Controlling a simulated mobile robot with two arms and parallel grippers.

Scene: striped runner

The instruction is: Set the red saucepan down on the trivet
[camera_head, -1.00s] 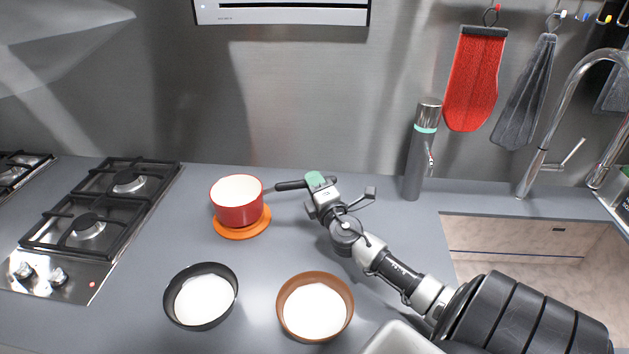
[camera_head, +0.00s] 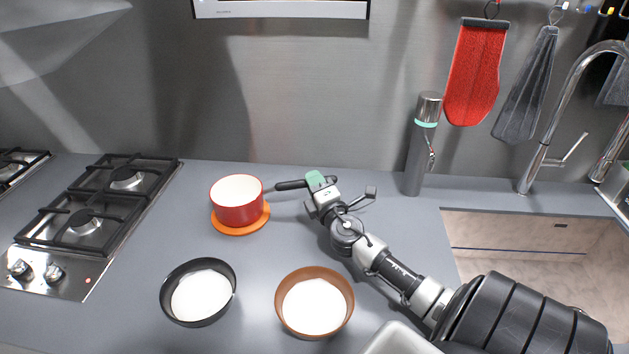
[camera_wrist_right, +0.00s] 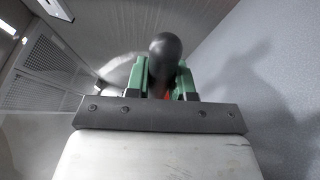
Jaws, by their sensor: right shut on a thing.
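The red saucepan (camera_head: 237,205) with a white inside is upright over the round orange trivet (camera_head: 240,229) on the grey counter. The trivet's front and right rim shows below the pan; the rest is hidden. From this angle I cannot tell whether the pan's base touches it. My right gripper (camera_head: 318,181) is shut on the pan's black handle (camera_head: 291,185), to the right of the pan. In the right wrist view the handle's dark end (camera_wrist_right: 165,55) sits between the green fingers of the gripper (camera_wrist_right: 162,80). My left gripper is not in view.
A black pan (camera_head: 166,307) and a brown pan (camera_head: 347,309) stand at the front of the counter. A gas hob (camera_head: 100,215) is at the left. A grey cylinder (camera_head: 416,160) stands behind my right arm, near the sink tap (camera_head: 548,150).

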